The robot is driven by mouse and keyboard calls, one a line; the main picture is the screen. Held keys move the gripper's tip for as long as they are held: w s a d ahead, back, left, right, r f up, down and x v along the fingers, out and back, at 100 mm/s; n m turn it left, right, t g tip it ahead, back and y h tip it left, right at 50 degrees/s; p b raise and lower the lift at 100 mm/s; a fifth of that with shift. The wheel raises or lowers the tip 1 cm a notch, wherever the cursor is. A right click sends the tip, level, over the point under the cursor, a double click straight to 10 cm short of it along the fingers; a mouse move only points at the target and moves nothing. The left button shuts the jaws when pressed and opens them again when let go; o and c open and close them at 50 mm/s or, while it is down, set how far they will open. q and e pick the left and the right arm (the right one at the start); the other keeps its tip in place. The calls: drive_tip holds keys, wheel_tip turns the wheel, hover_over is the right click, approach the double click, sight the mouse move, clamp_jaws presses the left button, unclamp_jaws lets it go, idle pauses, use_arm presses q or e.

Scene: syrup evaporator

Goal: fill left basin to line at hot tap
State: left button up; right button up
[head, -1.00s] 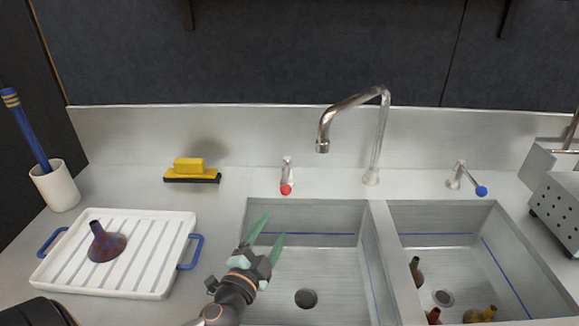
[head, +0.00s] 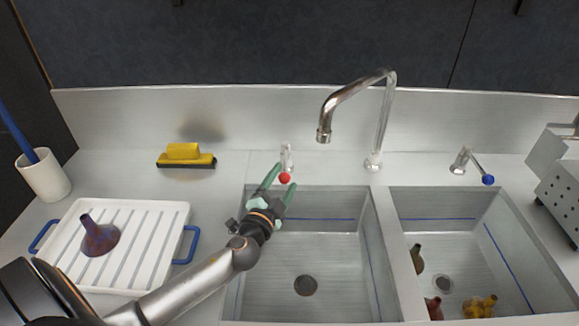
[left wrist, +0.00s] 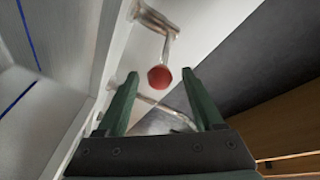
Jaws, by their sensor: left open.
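The hot tap with a red knob (head: 285,178) stands behind the left basin; the red knob also shows in the left wrist view (left wrist: 160,77). My left gripper (head: 280,180) is open, its green fingers pointing at the red knob, which appears between and beyond the fingertips in the wrist view. I cannot tell whether they touch it. The left basin (head: 335,265) shows a bare floor, a dark drain (head: 305,285) and a blue line (head: 320,219) on its walls. The spout (head: 324,133) hangs over the back of the left basin, with no stream visible. My right gripper is not in view.
The right basin (head: 460,250) holds several small coloured vessels. A blue-knobbed tap (head: 488,180) stands behind it. A white cup (head: 43,177) stands far left.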

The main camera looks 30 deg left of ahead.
sight(285, 162)
use_arm(q)
drive_tip(key=shift+x, duration=2.3)
drive_tip(key=shift+c, duration=0.4)
clamp_jaws()
